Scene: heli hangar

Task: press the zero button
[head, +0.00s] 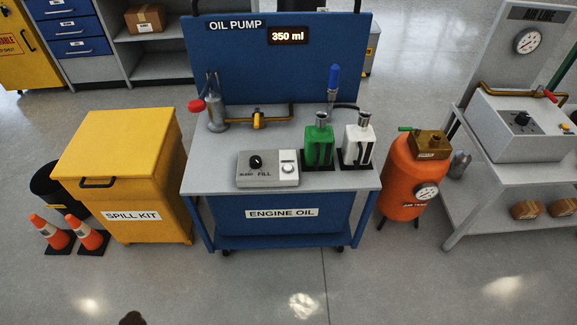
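A grey control box (256,178) sits at the front of the blue oil pump cart's top (215,180). The display (288,36) on the blue back panel reads 350 ml. Neither of my grippers is in view.
A green can (318,146) and a white can (357,145) stand right of the box. A pump with a red knob (197,106) and a blue-handled nozzle (334,78) stand behind. A yellow spill kit bin (115,150) and an orange tank (400,180) flank the cart. Front floor is mostly clear.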

